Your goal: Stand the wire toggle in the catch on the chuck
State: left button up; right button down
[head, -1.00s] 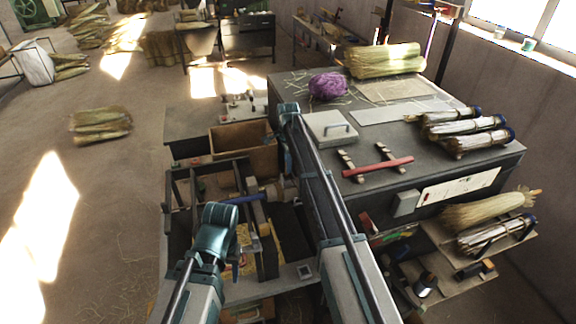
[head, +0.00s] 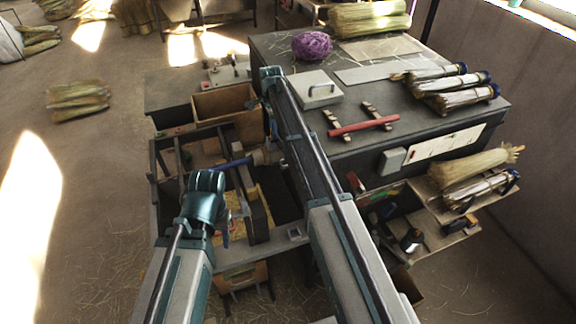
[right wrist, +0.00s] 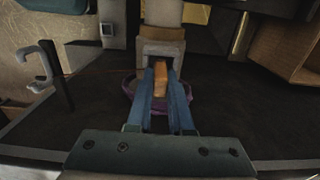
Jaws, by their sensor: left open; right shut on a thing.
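In the right wrist view my right gripper (right wrist: 160,72) is shut on a small orange-brown wooden piece, the wire toggle (right wrist: 161,80). A thin reddish wire (right wrist: 105,70) runs left from near its fingertips. Just beyond the tips is a grey squared bracket, seemingly the catch (right wrist: 162,50), on a pale block that looks like the chuck (right wrist: 163,12). I cannot tell if the toggle touches it.
The dark cabinet top (head: 400,125) carries a purple twine ball (head: 312,45), a red-handled tool (head: 364,126) and brooms (head: 450,85). A hooked post (right wrist: 55,72) stands left in the wrist view.

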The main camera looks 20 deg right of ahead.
jog(key=shift+f, duration=0.35)
jog(key=c, duration=0.7)
grip_release()
jog(key=shift+c, duration=0.2)
notch_tip(320, 180, up, 12)
jog(key=p, duration=1.1)
jog(key=shift+p, duration=0.35)
